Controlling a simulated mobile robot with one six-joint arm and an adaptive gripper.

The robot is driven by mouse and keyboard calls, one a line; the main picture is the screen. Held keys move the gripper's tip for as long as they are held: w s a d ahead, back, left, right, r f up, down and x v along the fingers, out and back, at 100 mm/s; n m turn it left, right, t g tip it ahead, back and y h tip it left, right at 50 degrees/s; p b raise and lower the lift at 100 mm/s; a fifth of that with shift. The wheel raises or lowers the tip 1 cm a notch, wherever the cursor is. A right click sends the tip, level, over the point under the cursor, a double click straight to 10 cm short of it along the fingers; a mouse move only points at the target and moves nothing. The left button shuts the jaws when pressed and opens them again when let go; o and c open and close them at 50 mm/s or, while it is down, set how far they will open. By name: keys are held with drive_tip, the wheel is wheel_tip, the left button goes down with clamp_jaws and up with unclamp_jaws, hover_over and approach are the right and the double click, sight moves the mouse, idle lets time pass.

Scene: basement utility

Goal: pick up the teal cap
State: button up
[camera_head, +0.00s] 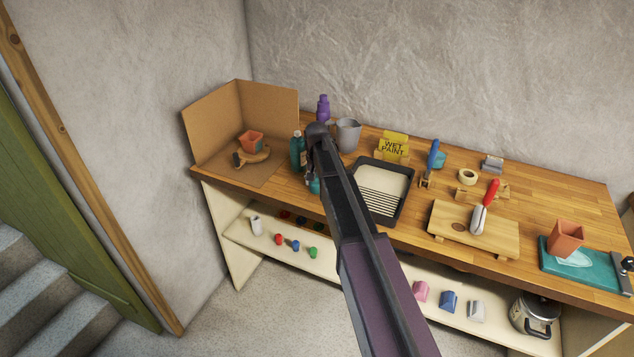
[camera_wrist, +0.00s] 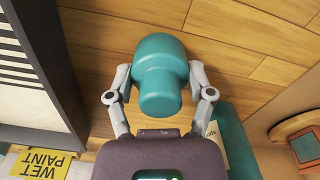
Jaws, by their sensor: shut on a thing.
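The teal cap (camera_wrist: 160,72), a rounded piece with a wider top and a narrower lower part, sits between the fingers of my gripper (camera_wrist: 160,92) in the wrist view. The grey fingers are shut on it from both sides. In the head view a small teal part of the cap (camera_head: 314,187) shows beside my arm, near the front of the wooden workbench (camera_head: 527,184). My arm hides most of the gripper there. I cannot tell whether the cap touches the bench top.
A teal bottle (camera_head: 296,152) stands close on the left, also in the wrist view (camera_wrist: 232,140). The black paint tray (camera_head: 405,200) is close on the right. A cardboard screen (camera_head: 214,120), grey bucket (camera_head: 348,134) and yellow sign (camera_head: 393,146) stand nearby.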

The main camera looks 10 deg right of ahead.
drive_tip(key=shift+r, duration=0.1)
wheel_tip(320, 180, up, 3)
drive_tip(key=p, duration=0.3)
drive_tip(key=shift+r+p, duration=0.15)
drive_tip(key=shift+p, duration=0.15)
drive_tip(key=s+a+r+p, duration=0.1)
drive_tip(key=s, duration=1.5)
drive_tip(key=shift+r, duration=0.2)
